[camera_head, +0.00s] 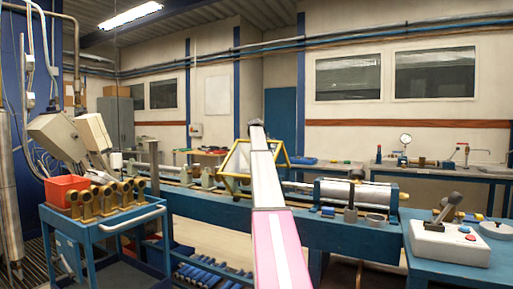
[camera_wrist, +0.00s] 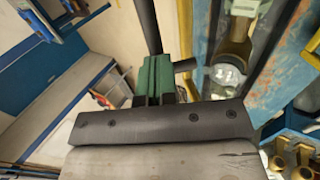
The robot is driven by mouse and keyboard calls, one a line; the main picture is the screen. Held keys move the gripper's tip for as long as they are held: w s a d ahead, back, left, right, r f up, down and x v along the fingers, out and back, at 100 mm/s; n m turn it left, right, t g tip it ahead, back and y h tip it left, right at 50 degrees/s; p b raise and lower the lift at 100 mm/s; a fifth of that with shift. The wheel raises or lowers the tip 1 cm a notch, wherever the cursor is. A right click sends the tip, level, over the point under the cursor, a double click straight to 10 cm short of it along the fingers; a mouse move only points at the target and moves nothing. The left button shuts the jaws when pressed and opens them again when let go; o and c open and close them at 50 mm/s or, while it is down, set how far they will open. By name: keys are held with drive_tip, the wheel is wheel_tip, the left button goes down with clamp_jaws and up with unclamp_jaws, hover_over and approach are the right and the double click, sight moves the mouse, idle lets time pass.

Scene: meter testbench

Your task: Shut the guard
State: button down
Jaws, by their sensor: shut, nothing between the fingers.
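The guard (camera_head: 236,161), a yellow frame with pale, see-through panels, is at the middle of the long blue bench in the head view. My arm crosses in front of it and hides its middle. It looks tilted, but I cannot tell how far it stands open. My gripper (camera_wrist: 156,80) shows in the wrist view as two green fingers shut together with nothing between them. A yellow bar (camera_wrist: 312,48) at the right edge of the wrist view is apart from the fingers and may be part of the guard. The fingertips are not clear in the head view.
A blue cart (camera_head: 98,225) with brass fittings and a red bin (camera_head: 66,190) stands at the left. A metal cylinder (camera_head: 350,193) lies on the bench to the right. A control box (camera_head: 449,243) with a lever is at the front right.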

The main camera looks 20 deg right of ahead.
drive_tip(key=w+d+f+g+y, duration=0.1)
drive_tip(key=w+d+f+y, duration=0.1)
drive_tip(key=w+d+f, duration=0.1)
drive_tip(key=shift+d+f+g, duration=0.3)
drive_tip(key=shift+d+f, duration=0.2)
drive_tip(key=shift+f, duration=0.4)
drive_tip(key=v, duration=1.4)
drive_tip(key=shift+w+d+r, duration=0.2)
drive_tip(key=shift+w+d, duration=0.1)
